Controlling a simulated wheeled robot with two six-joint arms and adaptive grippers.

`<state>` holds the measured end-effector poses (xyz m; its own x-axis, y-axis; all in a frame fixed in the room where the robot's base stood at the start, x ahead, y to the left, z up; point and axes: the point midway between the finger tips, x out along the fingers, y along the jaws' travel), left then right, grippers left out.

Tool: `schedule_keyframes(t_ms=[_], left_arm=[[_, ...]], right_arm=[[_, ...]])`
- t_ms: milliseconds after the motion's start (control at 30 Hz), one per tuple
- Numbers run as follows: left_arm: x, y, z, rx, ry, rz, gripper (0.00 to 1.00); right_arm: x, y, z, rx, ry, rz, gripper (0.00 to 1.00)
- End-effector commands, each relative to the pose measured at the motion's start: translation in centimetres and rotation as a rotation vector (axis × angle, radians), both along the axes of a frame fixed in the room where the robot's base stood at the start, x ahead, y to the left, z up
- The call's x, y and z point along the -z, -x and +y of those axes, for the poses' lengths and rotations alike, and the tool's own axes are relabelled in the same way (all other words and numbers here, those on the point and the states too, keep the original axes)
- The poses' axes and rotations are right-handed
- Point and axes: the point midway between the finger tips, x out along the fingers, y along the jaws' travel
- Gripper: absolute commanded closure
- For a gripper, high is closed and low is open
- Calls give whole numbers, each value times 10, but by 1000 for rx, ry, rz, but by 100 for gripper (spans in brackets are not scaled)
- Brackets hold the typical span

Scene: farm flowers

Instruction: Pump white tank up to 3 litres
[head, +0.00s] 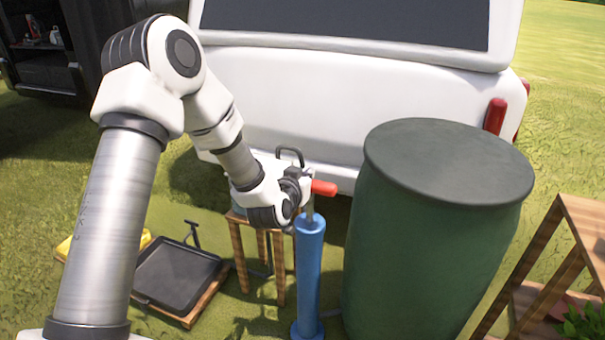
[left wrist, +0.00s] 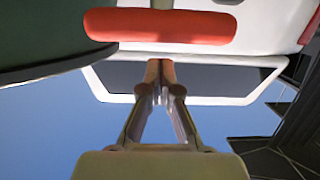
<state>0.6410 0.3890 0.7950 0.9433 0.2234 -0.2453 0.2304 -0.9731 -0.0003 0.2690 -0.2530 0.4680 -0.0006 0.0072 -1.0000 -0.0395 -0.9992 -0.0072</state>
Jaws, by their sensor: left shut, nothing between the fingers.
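A blue upright hand pump (head: 309,270) stands on the grass, its rod leading up to a red handle (head: 324,188). The red handle also shows at the top of the left wrist view (left wrist: 160,25). My left gripper (head: 304,180) is by the left part of the handle in the head view. In the left wrist view its fingers (left wrist: 160,70) are shut together with nothing between them. Whether they touch the handle, I cannot tell. No white tank shows clearly; my wrist hides what is on the small wooden stool (head: 237,243). My right gripper is not in view.
A large dark green barrel (head: 430,240) stands close right of the pump. A white vehicle (head: 290,100) is behind. A black tray (head: 178,272) lies at the lower left, and a wooden shelf (head: 570,235) with plants stands at the right edge.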

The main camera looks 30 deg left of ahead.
Motion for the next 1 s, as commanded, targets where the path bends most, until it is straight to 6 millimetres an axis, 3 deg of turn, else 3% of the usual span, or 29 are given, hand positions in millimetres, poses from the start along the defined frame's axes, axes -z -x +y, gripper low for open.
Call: schedule_keyframes(t_ms=[100, 533, 833, 1000], left_arm=[[12, 0, 0, 0, 0, -1, 100], [19, 0, 0, 0, 0, -2, 100], [90, 1, 0, 0, -1, 2, 100], [112, 1, -1, 1, 0, 3, 100]], right_arm=[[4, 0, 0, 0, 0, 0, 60], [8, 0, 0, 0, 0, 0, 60], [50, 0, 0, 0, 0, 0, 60], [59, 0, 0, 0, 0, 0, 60]])
